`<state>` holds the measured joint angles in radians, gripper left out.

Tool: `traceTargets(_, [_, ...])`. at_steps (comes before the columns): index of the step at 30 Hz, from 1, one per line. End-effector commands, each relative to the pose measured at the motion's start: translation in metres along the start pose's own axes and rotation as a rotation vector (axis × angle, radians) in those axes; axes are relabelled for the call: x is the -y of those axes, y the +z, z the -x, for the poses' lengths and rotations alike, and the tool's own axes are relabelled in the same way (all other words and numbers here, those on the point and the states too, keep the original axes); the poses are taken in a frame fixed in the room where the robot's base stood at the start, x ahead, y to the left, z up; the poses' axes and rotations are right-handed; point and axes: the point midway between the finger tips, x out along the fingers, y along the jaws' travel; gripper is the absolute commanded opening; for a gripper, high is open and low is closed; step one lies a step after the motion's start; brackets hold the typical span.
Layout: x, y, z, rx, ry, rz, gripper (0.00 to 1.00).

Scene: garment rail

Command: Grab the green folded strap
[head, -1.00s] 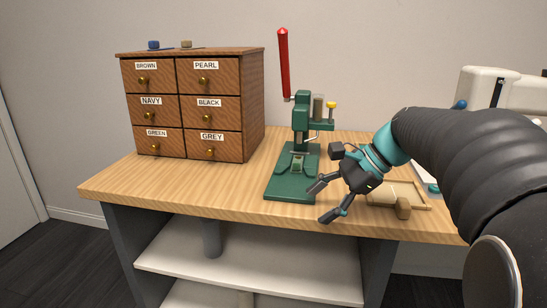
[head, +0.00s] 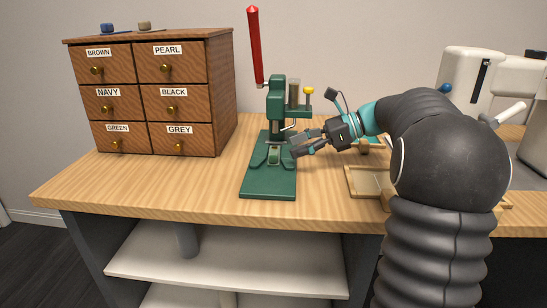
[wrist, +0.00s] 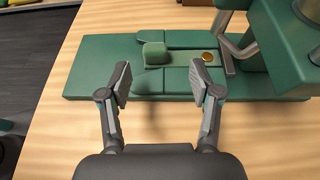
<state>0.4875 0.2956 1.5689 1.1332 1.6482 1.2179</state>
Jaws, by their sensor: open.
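The green folded strap (wrist: 154,54) looks like a small, thick green block on the base of the green press (wrist: 92,68), left of a brass disc (wrist: 209,57). In the head view a pale green piece that seems to be the strap (head: 273,156) sits on the press base (head: 268,187), under the press head. My gripper (wrist: 162,80) is open and empty, its fingers spread wide short of the strap, one tip to each side of it in the picture. In the head view my gripper (head: 297,147) is at the right side of the press, pointing left.
The red press lever (head: 255,45) rises above the press. A wooden drawer cabinet (head: 148,95) with labelled drawers stands at left. A shallow wooden tray (head: 350,183) lies right of the press, and a white machine (head: 470,75) stands behind my arm. The front-left tabletop (head: 130,185) is clear.

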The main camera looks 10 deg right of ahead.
Motion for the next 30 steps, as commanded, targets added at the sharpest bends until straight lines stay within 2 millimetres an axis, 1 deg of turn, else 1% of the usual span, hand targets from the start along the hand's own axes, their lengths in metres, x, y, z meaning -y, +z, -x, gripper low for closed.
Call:
traceTargets(1, [0.0,0.0,-0.005,0.0,0.001,0.001,0.64])
traceTargets(8, [-0.002,0.0,-0.015,0.0,0.001,0.0,0.64])
traceTargets(11, [-0.004,0.0,-0.026,0.0,0.001,0.0,0.64])
traceTargets(14, [-0.007,0.0,-0.041,0.0,0.003,0.0,0.64])
traceTargets(18, [-0.007,0.0,-0.058,-0.001,0.002,0.0,0.64])
traceTargets(21, [-0.006,0.0,-0.062,-0.001,-0.001,0.0,0.64])
traceTargets(26, [-0.006,0.0,-0.061,-0.001,-0.001,0.0,0.64])
traceTargets(27, [-0.006,0.0,-0.061,-0.001,-0.001,0.0,0.54])
traceTargets(29, [-0.006,0.0,-0.061,-0.001,-0.001,0.0,0.39])
traceTargets(30, [-0.006,0.0,-0.061,-0.001,-0.001,0.0,0.29])
